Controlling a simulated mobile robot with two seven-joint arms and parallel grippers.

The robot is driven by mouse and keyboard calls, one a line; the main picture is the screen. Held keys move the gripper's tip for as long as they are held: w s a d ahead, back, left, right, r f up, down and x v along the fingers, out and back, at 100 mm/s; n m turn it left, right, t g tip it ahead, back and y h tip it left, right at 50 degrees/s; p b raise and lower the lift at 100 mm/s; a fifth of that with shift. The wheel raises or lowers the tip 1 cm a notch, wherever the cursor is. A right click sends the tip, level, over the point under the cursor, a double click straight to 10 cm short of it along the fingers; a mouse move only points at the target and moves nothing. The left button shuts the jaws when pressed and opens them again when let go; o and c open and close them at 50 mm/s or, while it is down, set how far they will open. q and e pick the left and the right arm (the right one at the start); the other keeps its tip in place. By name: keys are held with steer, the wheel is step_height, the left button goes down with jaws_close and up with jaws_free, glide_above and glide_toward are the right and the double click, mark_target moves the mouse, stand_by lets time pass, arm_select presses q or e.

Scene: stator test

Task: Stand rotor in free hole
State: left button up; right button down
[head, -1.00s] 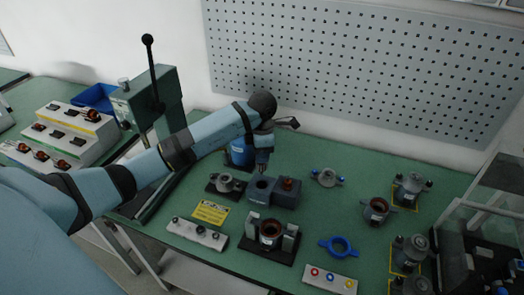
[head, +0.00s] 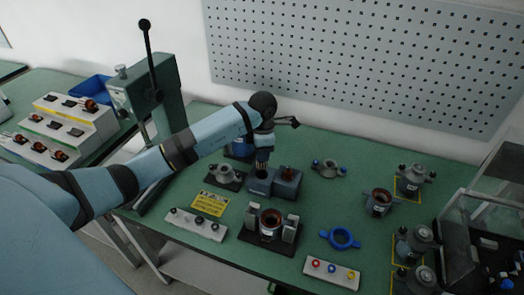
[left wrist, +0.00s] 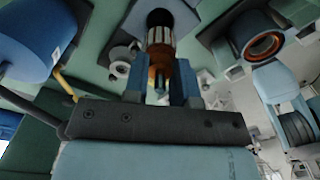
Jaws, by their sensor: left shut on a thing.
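My left gripper (head: 262,153) is shut on a rotor and holds it upright over the left hole of the blue-grey block (head: 274,192). In the left wrist view the rotor (left wrist: 160,50), with a silver ribbed body and copper winding, sits between the blue fingers of the gripper (left wrist: 165,85). Its far end points at the dark hole; I cannot tell whether it has entered. Another rotor (head: 288,173), reddish on top, stands in the block's right hole. My right gripper is not in view.
A stator in a fixture (head: 270,222) stands in front of the block. A grey housing (head: 223,174) is to its left, another (head: 329,169) to its right. A blue can (head: 238,148) stands behind my gripper.

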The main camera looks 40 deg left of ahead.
mark_target(262, 165)
arm_select(q)
steer(key=shift+f+b, duration=0.8)
steer(key=shift+f, duration=0.7)
steer(key=shift+f, duration=0.1)
steer(key=shift+f+b, duration=1.15)
steer(key=shift+f, duration=0.25)
steer(key=o, duration=0.9)
steer(key=shift+c, duration=0.2)
